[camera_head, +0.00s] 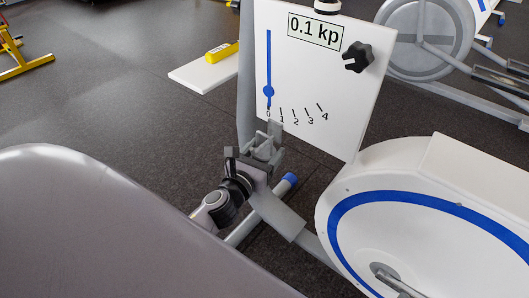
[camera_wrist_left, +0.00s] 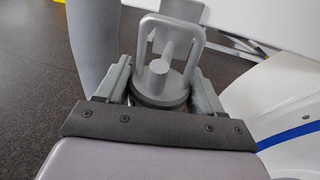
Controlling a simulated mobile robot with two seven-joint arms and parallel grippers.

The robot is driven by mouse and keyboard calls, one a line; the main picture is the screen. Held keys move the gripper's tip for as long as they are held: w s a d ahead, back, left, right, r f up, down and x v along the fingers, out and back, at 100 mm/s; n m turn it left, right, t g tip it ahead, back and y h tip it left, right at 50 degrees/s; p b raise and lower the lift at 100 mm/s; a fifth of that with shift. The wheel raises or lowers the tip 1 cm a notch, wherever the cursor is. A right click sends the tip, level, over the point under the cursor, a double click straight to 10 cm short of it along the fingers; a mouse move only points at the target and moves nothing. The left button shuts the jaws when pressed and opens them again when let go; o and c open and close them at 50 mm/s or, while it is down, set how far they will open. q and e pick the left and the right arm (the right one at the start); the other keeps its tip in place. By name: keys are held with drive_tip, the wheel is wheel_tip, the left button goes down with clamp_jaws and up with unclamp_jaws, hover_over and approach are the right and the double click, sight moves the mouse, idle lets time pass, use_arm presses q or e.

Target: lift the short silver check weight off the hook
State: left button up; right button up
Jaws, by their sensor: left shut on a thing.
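The short silver check weight (camera_wrist_left: 158,92) has a round body with a square loop handle above it, seen best in the left wrist view. My left gripper (camera_wrist_left: 158,88) is shut on its body, one finger on each side. In the head view the left gripper (camera_head: 262,152) holds the weight just below the white scale panel (camera_head: 325,75). A short grey bar shows inside the loop. I cannot tell whether it is the hook or whether the loop rests on it. My right gripper is not in view.
The panel display (camera_head: 315,29) reads 0.1 kp and the blue pointer (camera_head: 268,92) stands near 0. A black knob (camera_head: 357,57) is on the panel. The white flywheel housing (camera_head: 430,215) is close on the right. A white shelf (camera_head: 205,72) holds a yellow object (camera_head: 221,52).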

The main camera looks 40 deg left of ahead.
use_arm(q)
drive_tip(key=shift+r, duration=0.9)
drive_tip(key=s+d+b, duration=0.2)
drive_tip(key=s+b, duration=0.3)
drive_tip(key=s, duration=1.2)
drive_tip(key=shift+s+f, duration=0.3)
drive_tip(key=shift+s, duration=0.1)
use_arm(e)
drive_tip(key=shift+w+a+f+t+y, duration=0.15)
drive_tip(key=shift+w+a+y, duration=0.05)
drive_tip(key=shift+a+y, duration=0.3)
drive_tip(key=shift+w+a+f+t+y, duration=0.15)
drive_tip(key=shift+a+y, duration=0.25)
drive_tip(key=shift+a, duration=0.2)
use_arm(q)
drive_tip(key=shift+d, duration=0.1)
drive_tip(key=shift+r, duration=0.1)
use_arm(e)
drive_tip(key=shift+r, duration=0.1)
